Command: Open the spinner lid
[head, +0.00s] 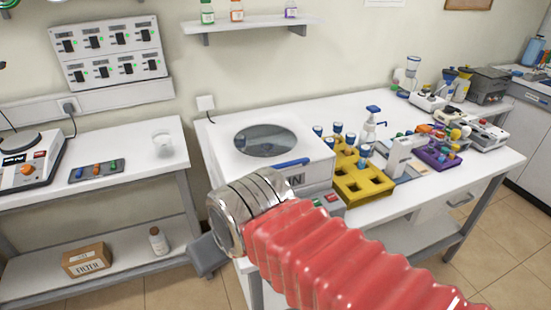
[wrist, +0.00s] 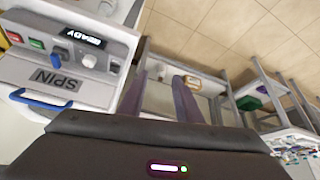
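The spinner (head: 275,167) is a white box on the right-hand table with a round dark window in its flat lid (head: 217,140). The lid looks closed. A blue handle (head: 292,162) lies along its front edge and also shows in the wrist view (wrist: 43,103). The front panel (wrist: 88,62) reads SPIN and READY. My gripper (wrist: 160,97) is open and empty, its two fingers apart over the floor, beside the spinner's front. In the head view my arm hides part of the spinner's front, and the fingers are hidden.
A yellow rack (head: 362,188) with blue-capped tubes stands right of the spinner. A purple rack (head: 437,156) is farther right. A wall shelf (head: 250,24) hangs above. The left table (head: 125,177) holds a glass beaker (head: 162,145). Floor between the tables is free.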

